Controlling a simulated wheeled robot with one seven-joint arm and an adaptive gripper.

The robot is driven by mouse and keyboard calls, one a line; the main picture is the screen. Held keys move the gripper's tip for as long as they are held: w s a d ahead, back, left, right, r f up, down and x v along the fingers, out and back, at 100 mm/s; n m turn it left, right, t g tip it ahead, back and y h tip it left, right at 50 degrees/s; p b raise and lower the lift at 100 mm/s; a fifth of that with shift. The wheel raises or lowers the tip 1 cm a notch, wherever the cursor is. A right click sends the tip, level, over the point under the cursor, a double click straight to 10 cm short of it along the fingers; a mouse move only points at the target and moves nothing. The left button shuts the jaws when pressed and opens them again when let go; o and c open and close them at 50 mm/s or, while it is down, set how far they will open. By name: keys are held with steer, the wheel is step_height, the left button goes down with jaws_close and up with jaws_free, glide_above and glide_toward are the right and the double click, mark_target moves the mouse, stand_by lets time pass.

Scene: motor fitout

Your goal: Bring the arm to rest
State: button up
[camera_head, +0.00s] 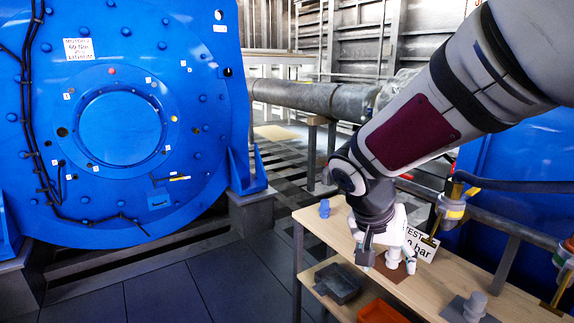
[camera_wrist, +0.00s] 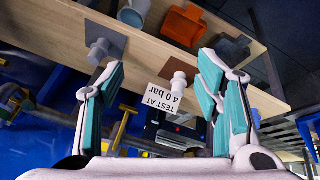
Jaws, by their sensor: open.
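My gripper (camera_head: 388,262) is at the end of my arm, which reaches in from the upper right and points down over the wooden bench (camera_head: 445,285). Its two fingers stand wide apart in the wrist view (camera_wrist: 160,75), with nothing held between them. A pale stepped fitting (camera_wrist: 178,83) on a brown mat shows in the gap between the fingers, beyond the fingertips. In the head view the gripper partly hides this fitting (camera_head: 393,253) and its mat. I cannot tell how far the fingertips are from it.
Grey (camera_head: 338,284) and orange (camera_head: 382,312) bins sit lower. A blue machine (camera_head: 120,120) stands left; floor between is clear.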

steer(key=s+r+n+g+y, duration=0.1)
steer(key=s+r+n+y, duration=0.15)
steer(key=s, duration=1.25)
steer(key=s+r+n+g+y, duration=0.15)
steer(key=s+n, duration=0.25)
steer(key=s, duration=1.1)
step_height(320, 180, up, 20)
steer(key=t+p, duration=0.4)
steer(key=p, duration=1.4)
steer(key=shift+w+d, duration=0.25)
steer(key=shift+w, duration=0.1)
steer(key=shift+f, duration=0.1)
